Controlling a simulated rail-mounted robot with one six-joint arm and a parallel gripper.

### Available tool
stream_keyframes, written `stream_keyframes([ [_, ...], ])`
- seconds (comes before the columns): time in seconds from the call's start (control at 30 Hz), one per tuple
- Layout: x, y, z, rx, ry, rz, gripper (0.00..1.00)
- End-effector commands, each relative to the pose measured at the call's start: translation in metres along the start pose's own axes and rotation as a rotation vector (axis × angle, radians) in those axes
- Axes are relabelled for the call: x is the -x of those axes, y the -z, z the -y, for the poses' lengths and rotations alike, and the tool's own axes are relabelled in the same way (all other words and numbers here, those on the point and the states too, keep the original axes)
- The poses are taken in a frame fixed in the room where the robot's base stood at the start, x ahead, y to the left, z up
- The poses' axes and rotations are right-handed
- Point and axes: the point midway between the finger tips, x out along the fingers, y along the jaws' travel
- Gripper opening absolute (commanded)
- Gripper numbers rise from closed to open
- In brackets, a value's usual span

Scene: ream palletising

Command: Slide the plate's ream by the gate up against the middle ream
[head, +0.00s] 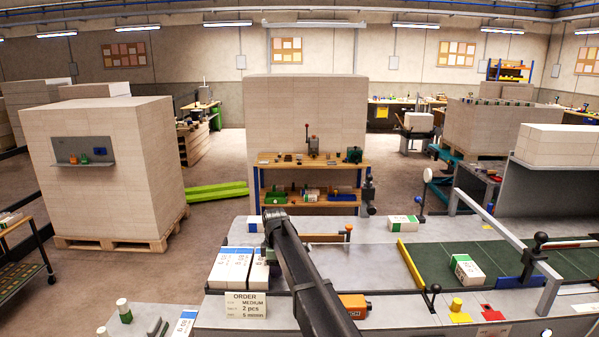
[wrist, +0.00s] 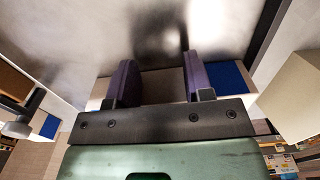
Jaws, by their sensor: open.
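In the head view, two white reams with blue labels, a left one (head: 231,264) and a narrower-looking one (head: 260,268) beside it, lie at the left of the grey bench. A further blue-marked ream (head: 254,224) lies behind them. A bar with an orange end (head: 348,232), possibly the gate, stands to its right. My arm hides part of this area and my gripper. In the wrist view, my gripper (wrist: 157,80) is open, its two purple fingers apart. A ream with a blue patch (wrist: 231,76) shows behind and between them; I cannot tell whether they touch it.
An order card (head: 245,304) stands at the bench's front edge. To the right are a yellow bar (head: 408,262), a green mat (head: 500,258) with a green-marked ream (head: 467,268), and a raised metal rail (head: 500,217). Another green-marked ream (head: 403,223) lies at the back.

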Motion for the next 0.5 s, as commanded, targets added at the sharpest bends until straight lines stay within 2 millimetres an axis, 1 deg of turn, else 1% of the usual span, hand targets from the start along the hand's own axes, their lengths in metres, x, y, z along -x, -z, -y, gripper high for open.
stream_keyframes([
  [0.27, 0.0000, 0.0089, -0.0001, 0.000, 0.000, 0.000, 0.47],
  [0.5, 0.0000, 0.0083, 0.0001, 0.000, 0.000, 0.000, 0.47],
])
